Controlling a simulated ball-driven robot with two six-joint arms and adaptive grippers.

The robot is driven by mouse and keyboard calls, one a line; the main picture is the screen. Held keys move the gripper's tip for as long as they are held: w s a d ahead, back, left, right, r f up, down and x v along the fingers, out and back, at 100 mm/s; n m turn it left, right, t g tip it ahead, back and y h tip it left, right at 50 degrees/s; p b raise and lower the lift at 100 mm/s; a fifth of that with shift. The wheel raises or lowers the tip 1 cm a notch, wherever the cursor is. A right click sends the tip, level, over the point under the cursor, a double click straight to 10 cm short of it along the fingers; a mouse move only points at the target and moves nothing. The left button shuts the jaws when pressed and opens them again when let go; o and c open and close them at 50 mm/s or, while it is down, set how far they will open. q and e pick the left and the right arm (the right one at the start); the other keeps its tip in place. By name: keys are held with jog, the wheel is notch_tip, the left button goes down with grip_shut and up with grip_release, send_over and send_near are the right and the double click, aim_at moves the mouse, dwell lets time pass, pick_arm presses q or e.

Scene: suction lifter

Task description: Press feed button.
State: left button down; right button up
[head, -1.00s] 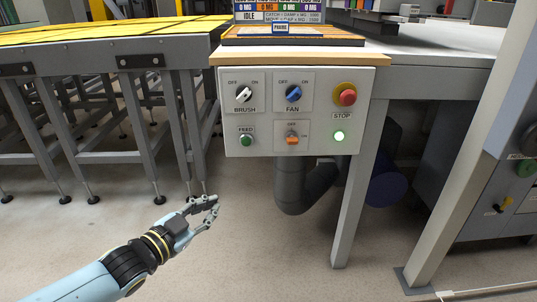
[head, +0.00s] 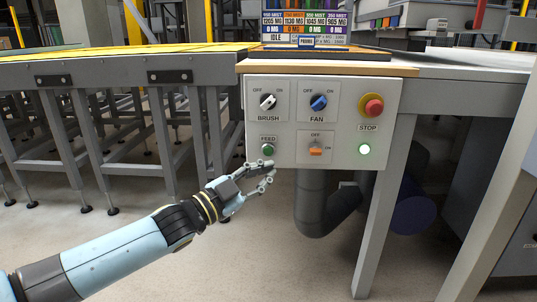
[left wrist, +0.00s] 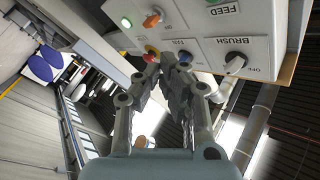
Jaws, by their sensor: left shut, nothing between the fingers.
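The green feed button (head: 267,149) sits under its FEED label at the lower left of the white control panel (head: 335,90) in the head view. My left gripper (head: 271,173) is just below and slightly right of the button, at the panel's lower edge. Its fingers are shut and empty. I cannot tell how far the fingertips are from the panel face. In the left wrist view the panel (left wrist: 205,18) appears turned, with the FEED label at the top and the fingers (left wrist: 170,72) in front. My right gripper is not in view.
The panel also carries a brush knob (head: 268,102), a blue fan knob (head: 319,103), a red stop button (head: 373,106), an orange switch (head: 316,150) and a lit green lamp (head: 364,149). A dark pipe (head: 312,205) and a table leg (head: 377,230) stand below.

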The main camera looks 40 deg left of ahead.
aim_at(266, 156)
pick_arm(q)
jog(key=shift+w+a+b, duration=0.55)
jog(key=shift+w+a, duration=0.15)
jog(key=shift+w, duration=0.45)
jog(key=shift+w+a+b, duration=0.55)
jog(key=shift+w+a, duration=0.2)
jog(key=shift+w, duration=0.45)
jog(key=shift+w+a+b, duration=0.55)
jog(key=shift+w+a, duration=0.15)
jog(key=shift+w, duration=0.45)
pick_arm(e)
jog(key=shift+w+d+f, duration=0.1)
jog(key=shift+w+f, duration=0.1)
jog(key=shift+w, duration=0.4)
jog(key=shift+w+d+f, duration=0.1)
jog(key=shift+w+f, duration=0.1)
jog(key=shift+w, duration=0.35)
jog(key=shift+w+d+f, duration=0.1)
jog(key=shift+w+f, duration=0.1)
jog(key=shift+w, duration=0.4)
pick_arm(q)
jog(key=shift+w+a, duration=0.2)
jog(key=shift+w, duration=0.15)
